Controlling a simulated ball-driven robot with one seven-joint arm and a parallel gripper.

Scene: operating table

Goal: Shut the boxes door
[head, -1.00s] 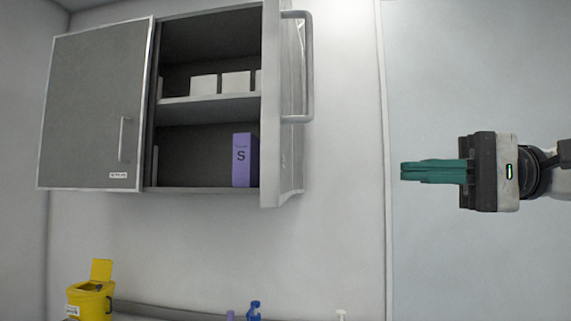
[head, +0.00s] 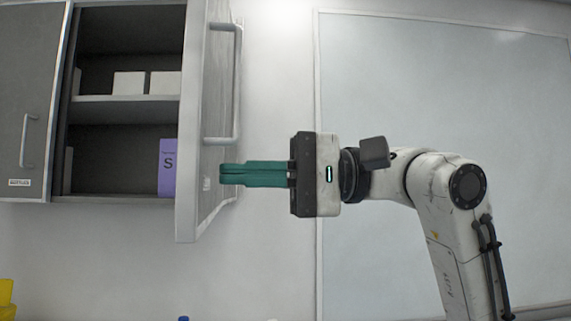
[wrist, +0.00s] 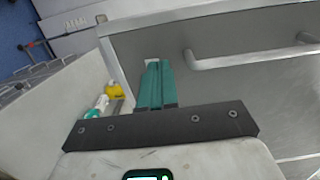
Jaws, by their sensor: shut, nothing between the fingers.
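The wall cabinet's right door (head: 206,120) stands swung open, jutting out from the cabinet's right edge, with a long metal bar handle (head: 238,85) on its outer face. My gripper (head: 222,174) is shut and empty. Its teal fingers point left in the head view, with their tips at the door's outer face below the handle; I cannot tell whether they touch. In the wrist view the fingers (wrist: 157,85) lie before the grey door face (wrist: 240,80), with the handle (wrist: 250,56) to their right. The open compartment (head: 125,150) shows a purple box (head: 167,168) and white boxes (head: 145,83).
The cabinet's left door (head: 25,100) is shut. A large pale panel (head: 430,100) is on the wall behind my arm. A yellow container (head: 7,298) shows at the lower left, and again in the wrist view (wrist: 115,88). The wall below the cabinet is bare.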

